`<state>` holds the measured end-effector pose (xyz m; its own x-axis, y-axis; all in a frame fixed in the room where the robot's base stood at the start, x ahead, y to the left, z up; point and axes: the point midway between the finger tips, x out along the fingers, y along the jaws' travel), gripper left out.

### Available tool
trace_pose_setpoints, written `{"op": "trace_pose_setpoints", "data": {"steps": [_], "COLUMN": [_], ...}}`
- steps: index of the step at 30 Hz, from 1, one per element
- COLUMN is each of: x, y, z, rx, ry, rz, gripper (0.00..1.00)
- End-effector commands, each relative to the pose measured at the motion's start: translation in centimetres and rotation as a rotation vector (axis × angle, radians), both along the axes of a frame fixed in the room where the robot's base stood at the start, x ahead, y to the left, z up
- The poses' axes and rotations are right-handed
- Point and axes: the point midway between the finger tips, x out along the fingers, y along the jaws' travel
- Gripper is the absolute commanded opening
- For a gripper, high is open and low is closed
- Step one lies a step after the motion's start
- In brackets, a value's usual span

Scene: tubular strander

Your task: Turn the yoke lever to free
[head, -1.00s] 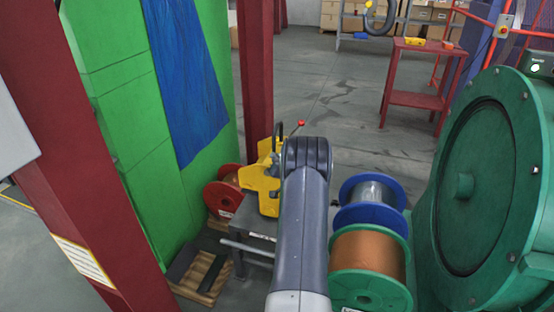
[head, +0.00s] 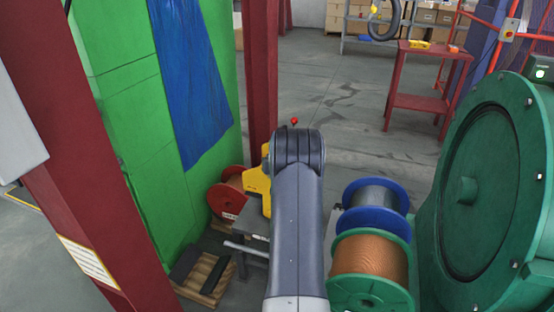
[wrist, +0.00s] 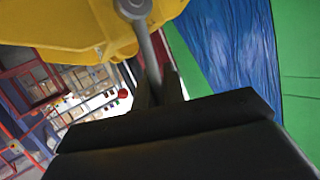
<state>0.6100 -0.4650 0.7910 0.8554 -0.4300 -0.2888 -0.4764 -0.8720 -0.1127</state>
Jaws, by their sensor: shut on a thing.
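The yellow yoke (head: 257,187) stands on a grey stand in the head view, mostly hidden behind my arm. It also fills the top of the wrist view (wrist: 60,30). A grey lever (wrist: 147,45) runs from a round pivot on the yoke down between the dark fingers of my gripper (wrist: 160,88). My gripper is shut on this lever; the fingers hide its lower end. A red knob (wrist: 123,93) shows just left of the fingers. A red knob (head: 294,121) also shows above my arm in the head view. My gripper is hidden behind my arm there.
A red spool (head: 228,198) and a wooden pallet (head: 206,278) lie left of the stand. Blue (head: 375,220) and green-flanged copper (head: 370,258) spools sit right of my arm, beside a large green machine (head: 500,180). A dark red post (head: 262,80) rises behind.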

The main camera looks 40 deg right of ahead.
Motion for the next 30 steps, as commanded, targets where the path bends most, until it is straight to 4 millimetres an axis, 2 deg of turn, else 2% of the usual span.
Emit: {"op": "trace_pose_setpoints", "data": {"steps": [8, 18, 30], "x": [1.7, 3.2, 4.0], "y": [0.9, 1.6, 2.0], "z": [-0.1, -1.6, -2.0], "rx": [-0.124, -0.257, -0.338], "ry": [0.230, 0.483, 0.648], "rz": [0.002, 0.001, 0.001], "gripper": [0.00, 0.00, 0.00]}}
